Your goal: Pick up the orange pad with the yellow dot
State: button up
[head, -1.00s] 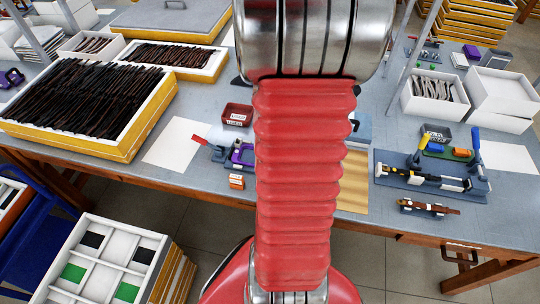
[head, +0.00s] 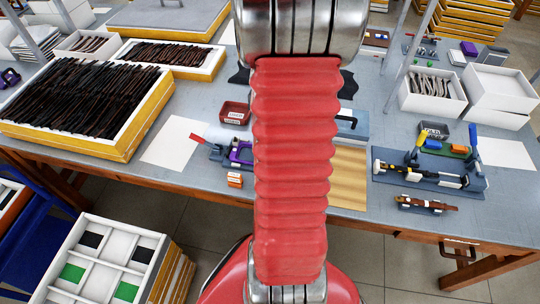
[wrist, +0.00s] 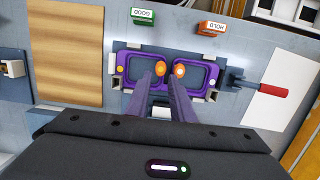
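In the wrist view a purple eyeglass frame (wrist: 201,74) lies across a grey holder. Two small orange pads sit at its bridge. The right pad (wrist: 180,70) is orange with a paler spot; the left pad (wrist: 161,69) looks more yellow-orange. The yellow dot is too small to tell for certain. My gripper (wrist: 160,76) has two purple-grey fingers apart, with the tips close to the pads and nothing seen between them but the holder behind. In the head view part of the purple frame (head: 237,153) shows left of my red arm, which hides my gripper.
Near the frame are an orange HOLD block (wrist: 211,28), a green GOOD block (wrist: 143,16) and a red-handled tool (wrist: 268,90). A wooden mat (wrist: 65,50) lies to the left. In the head view a dark red tray (head: 235,113) stands behind the frame.

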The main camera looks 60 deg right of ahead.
jog(key=shift+s+a+f, duration=0.1)
jog(key=shift+a+f, duration=0.1)
jog(key=shift+f, duration=0.65)
jog(key=shift+s+a+f, duration=0.1)
jog(key=shift+a+f, duration=0.05)
jog(key=shift+f, duration=0.7)
jog(key=shift+a+f, duration=0.2)
jog(key=shift+f, duration=0.65)
jog(key=shift+c, duration=0.5)
grip_shut()
